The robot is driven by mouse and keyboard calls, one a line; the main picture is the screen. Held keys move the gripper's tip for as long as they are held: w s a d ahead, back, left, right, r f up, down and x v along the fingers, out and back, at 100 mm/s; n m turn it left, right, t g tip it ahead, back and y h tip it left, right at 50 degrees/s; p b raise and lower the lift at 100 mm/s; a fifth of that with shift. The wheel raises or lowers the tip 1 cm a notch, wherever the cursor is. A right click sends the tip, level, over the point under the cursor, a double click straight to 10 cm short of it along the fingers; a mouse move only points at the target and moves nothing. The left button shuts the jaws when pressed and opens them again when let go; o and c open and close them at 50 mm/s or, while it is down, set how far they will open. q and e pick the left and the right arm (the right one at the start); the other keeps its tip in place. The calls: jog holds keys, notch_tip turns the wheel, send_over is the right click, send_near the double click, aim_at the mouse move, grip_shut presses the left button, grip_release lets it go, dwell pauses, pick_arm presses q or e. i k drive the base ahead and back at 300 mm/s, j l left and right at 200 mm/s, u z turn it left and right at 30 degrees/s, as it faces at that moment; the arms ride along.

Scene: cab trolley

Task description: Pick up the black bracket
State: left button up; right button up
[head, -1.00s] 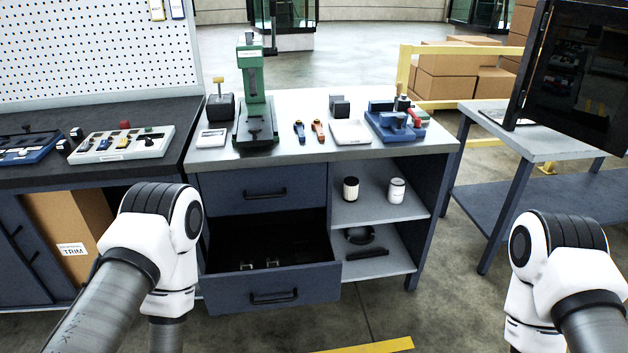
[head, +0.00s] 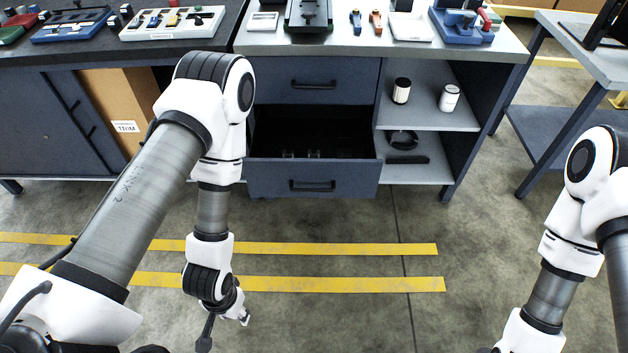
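A dark, flat, elongated piece (head: 408,160) lies on the lower open shelf of the workbench; it may be the black bracket, but its shape is too small to be sure. A dark round piece (head: 402,139) sits just behind it. A few small metallic pieces (head: 302,154) show in the open lower drawer (head: 312,180), whose inside is mostly dark. My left gripper (head: 226,318) hangs low over the floor in front of the workbench, far from the shelf; its finger opening is unclear. My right arm comes down at the right, and its gripper is outside the picture.
The drawer juts out from the workbench (head: 450,43). A black-topped jar (head: 401,91) and a white jar (head: 449,98) stand on the upper shelf. A side table (head: 545,135) stands to the right. The floor with yellow stripes (head: 340,249) is clear before the bench.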

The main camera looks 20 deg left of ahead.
aim_at(343, 145)
jog(key=i+j+z, duration=0.4)
jog(key=i+j, duration=0.1)
jog(key=i, duration=0.5)
jog(key=i+z, duration=0.1)
jog(key=i, duration=0.5)
